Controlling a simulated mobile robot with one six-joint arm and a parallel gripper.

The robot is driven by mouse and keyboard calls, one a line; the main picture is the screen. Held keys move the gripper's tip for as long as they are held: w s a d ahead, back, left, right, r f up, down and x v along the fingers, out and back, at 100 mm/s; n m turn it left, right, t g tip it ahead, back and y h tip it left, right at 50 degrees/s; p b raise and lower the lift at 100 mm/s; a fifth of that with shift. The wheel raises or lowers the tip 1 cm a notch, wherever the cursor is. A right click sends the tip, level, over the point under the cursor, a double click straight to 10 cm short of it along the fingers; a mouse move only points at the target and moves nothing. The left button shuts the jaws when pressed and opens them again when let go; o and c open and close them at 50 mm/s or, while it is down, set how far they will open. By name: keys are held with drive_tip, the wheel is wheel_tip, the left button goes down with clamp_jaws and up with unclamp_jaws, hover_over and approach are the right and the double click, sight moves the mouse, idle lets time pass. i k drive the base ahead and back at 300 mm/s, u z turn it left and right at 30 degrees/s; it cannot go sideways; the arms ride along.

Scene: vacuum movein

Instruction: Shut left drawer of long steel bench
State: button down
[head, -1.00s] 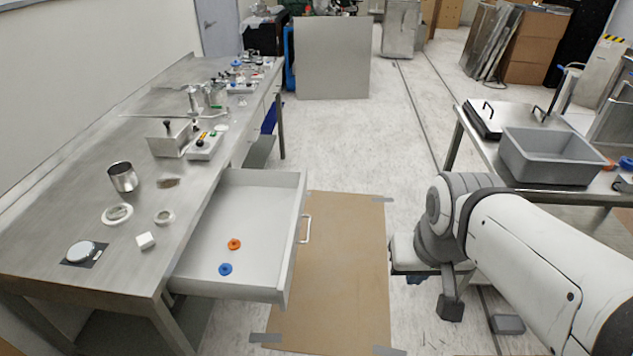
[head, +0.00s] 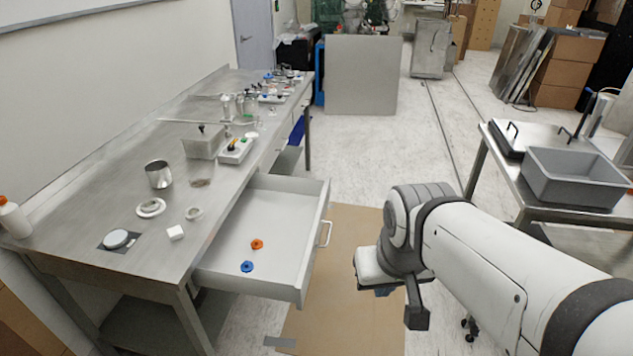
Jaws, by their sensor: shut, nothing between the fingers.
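The long steel bench (head: 120,205) runs along the wall on the left of the head view. Its near drawer (head: 280,215) is pulled well out, with an orange knob-like piece (head: 257,244) and a blue one (head: 247,266) inside. The drawer's handle (head: 326,233) is on its front, facing right. My arm comes in from the lower right. My gripper (head: 416,318) points down, to the right of the drawer front and apart from it. It looks shut and holds nothing. Its fingertips are small in view.
A second steel table (head: 545,215) with a grey bin (head: 573,178) stands at the right. Brown board (head: 350,290) lies on the floor beside the drawer. A grey panel (head: 360,75) stands farther back.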

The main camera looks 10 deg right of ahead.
sight(287, 214)
drive_tip(key=z, duration=0.05)
drive_tip(key=i, duration=1)
drive_tip(key=u, duration=0.05)
